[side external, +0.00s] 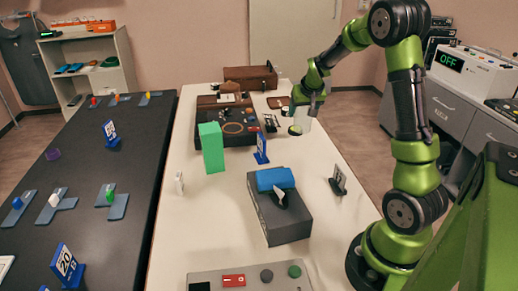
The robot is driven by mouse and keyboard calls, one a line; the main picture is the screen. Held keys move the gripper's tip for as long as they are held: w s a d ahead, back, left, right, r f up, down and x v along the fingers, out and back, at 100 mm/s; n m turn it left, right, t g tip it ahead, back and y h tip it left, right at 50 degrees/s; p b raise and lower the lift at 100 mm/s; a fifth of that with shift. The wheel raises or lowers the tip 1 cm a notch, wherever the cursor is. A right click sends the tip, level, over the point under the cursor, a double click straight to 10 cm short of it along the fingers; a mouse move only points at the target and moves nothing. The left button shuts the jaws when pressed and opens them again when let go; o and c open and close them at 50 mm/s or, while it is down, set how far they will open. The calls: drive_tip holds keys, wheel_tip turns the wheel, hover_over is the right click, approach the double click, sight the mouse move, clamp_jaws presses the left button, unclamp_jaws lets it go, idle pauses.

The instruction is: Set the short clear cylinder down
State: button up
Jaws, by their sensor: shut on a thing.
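My gripper (298,112) is at the end of the green arm, over the right part of the white table (222,216). It points down and is shut on a short clear cylinder (301,121). The cylinder is see-through and small in the side view, with a pale greenish end at its lower left. It sits near the table's right edge, to the right of the dark open case. I cannot tell whether its bottom touches the table.
A green block (211,148) stands left of a blue number sign (261,146). A grey box with a blue cloth (276,179) is nearer the camera. The dark case (226,122) and a brown case (250,77) are behind. A black table (88,165) adjoins on the left.

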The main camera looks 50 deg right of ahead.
wheel_tip(320, 180, up, 6)
drive_tip(key=shift+r, duration=0.1)
drive_tip(key=w+a+f+n+t+y, duration=0.15)
drive_tip(key=w+a+n, duration=0.3)
drive_tip(key=a, duration=0.75)
drive_tip(key=w+a+n+y, duration=0.3)
drive_tip(key=w+a+n, duration=0.15)
drive_tip(key=a, duration=0.85)
drive_tip(key=s+a+r+n+g+y, duration=0.15)
drive_tip(key=s+a+n, duration=0.35)
drive_tip(key=a, duration=0.8)
drive_tip(key=s+a+n+g+y, duration=0.1)
drive_tip(key=s+a+n+y, duration=0.35)
drive_tip(key=a, duration=0.85)
drive_tip(key=shift+n+h, duration=0.65)
drive_tip(key=shift+n, duration=0.2)
drive_tip(key=shift+w+f, duration=0.3)
drive_tip(key=shift+f, duration=2.2)
drive_tip(key=shift+w+f, duration=0.3)
drive_tip(key=shift+f, duration=2.25)
drive_tip(key=shift+w+f, duration=0.3)
drive_tip(key=shift+f, duration=2.2)
drive_tip(key=shift+f, duration=0.1)
